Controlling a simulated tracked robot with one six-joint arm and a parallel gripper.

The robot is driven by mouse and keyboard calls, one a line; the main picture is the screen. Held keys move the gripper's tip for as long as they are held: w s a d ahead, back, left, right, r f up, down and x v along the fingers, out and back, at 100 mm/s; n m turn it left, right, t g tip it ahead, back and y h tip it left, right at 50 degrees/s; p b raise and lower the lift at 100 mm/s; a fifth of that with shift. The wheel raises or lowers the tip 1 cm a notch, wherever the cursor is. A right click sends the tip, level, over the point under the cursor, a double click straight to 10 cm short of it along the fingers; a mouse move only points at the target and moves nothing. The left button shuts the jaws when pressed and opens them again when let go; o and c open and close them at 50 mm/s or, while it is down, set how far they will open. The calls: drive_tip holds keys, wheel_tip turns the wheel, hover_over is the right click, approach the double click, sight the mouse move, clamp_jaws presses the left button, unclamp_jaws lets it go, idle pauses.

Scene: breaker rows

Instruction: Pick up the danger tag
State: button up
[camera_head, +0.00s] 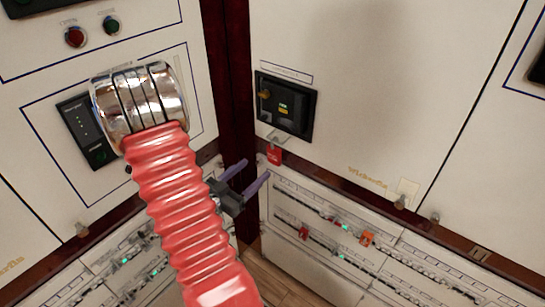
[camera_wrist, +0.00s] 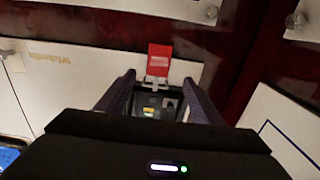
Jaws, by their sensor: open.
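A small red tag (camera_head: 274,156), which looks like the danger tag, hangs from a pale clip below a black breaker unit (camera_head: 286,106) on the white cabinet. My gripper (camera_head: 256,167) is open, its two purple fingers pointing toward the cabinet just left of and below the tag in the head view. In the wrist view the red tag (camera_wrist: 160,50) shows just beyond the fingertips of my gripper (camera_wrist: 159,77), about centred between them. Nothing is held. Any print on the tag is too small to read.
Two other small red-orange tags sit on the lower breaker rows, one at left (camera_head: 304,233) and one at right (camera_head: 367,238). A dark red post (camera_head: 228,80) stands between the cabinets. Metal knobs (camera_head: 401,201) stick out along the dark red rail.

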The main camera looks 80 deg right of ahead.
sight(272, 152)
drive_tip(key=shift+x, duration=3)
drive_tip(key=shift+x, duration=2.6)
drive_tip(key=shift+s+f, duration=0.1)
drive_tip(key=c, duration=1.1)
drive_tip(key=shift+r, duration=0.7)
drive_tip(key=v, duration=1.8)
